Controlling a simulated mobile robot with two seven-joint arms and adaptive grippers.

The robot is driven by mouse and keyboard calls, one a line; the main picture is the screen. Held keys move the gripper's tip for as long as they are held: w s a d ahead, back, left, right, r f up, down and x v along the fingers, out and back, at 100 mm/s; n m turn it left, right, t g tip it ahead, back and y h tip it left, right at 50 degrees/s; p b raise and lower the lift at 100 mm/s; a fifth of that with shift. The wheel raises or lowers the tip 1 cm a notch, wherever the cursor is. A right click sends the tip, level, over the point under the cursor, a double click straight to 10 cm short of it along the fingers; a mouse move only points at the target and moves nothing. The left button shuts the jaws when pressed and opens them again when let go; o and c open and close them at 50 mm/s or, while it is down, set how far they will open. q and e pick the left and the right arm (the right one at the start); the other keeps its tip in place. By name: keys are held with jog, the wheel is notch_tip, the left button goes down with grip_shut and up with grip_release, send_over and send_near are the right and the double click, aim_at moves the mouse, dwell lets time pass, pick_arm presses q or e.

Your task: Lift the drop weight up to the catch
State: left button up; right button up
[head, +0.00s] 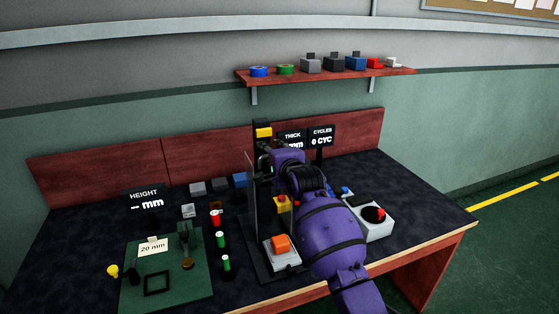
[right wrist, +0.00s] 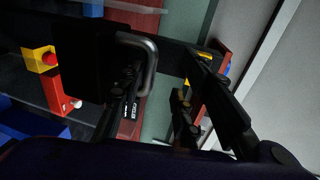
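The drop rig is a dark upright column (head: 253,205) with a yellow block (head: 263,132) at its top, which I take as the catch area. In the right wrist view, a dark block (right wrist: 85,60) with a curved grey metal handle (right wrist: 151,60) appears to be the drop weight. My right gripper (right wrist: 168,72) is open, its fingers spread with the handle beside the left finger; I cannot tell whether they touch. In the head view my purple right arm reaches the column and mostly hides the weight and the fingers. My left gripper is out of view.
A green mat (head: 195,285) and several small coloured posts lie left. Display signs stand behind. A wall shelf (head: 330,76) hangs above.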

jog(key=v, duration=1)
jog(key=shift+s+d, duration=0.1)
